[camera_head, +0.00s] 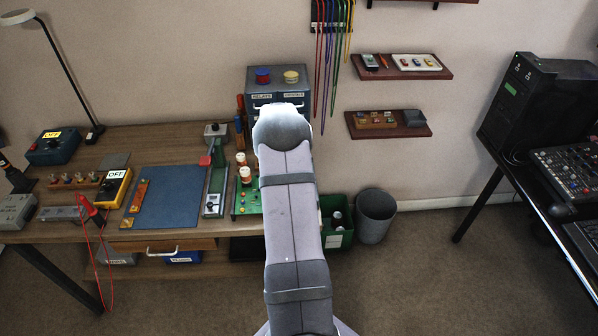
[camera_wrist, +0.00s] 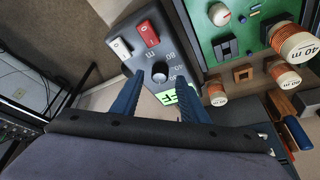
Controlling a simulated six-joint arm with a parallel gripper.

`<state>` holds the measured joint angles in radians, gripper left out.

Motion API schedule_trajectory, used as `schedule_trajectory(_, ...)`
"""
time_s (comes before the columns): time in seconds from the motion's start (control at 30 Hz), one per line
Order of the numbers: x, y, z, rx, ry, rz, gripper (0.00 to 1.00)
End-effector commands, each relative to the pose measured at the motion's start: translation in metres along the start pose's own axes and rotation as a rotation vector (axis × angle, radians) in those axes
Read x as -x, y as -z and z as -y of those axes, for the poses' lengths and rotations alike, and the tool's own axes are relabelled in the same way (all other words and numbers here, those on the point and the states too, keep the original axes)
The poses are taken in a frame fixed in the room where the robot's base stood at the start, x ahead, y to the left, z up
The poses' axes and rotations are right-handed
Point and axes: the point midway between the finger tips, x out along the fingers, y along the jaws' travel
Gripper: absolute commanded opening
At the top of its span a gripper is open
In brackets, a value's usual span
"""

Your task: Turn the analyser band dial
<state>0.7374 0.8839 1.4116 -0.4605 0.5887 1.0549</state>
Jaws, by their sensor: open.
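In the wrist view a grey box with a small round dial (camera_wrist: 160,72) fills the centre. Band marks such as "80" and "m" are printed beside the dial. A lit green label (camera_wrist: 168,97) on the box shows "FF", partly covered by my right finger. My gripper (camera_wrist: 160,82) is open, with one blue finger on each side of the dial. I cannot tell whether the fingers touch it. In the head view my arm hides the gripper, and I cannot make out the box.
A green board (camera_wrist: 240,55) with copper coils stands close to the right of the box in the wrist view. A red switch (camera_wrist: 147,33) and a white one (camera_wrist: 120,48) sit on the box. In the head view a blue mat (camera_head: 168,200) lies on the wooden bench (camera_head: 150,140).

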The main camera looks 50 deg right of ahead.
Motion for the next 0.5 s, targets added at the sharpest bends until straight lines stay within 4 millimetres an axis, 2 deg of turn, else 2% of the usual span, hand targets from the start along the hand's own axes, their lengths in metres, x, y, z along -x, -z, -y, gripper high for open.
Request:
schedule_trajectory(0.2, -0.012, 0.0, -0.001, 0.0, -0.001, 0.0, 0.41)
schedule_trajectory(0.5, -0.014, 0.0, 0.0, 0.0, 0.0, 0.0, 0.41)
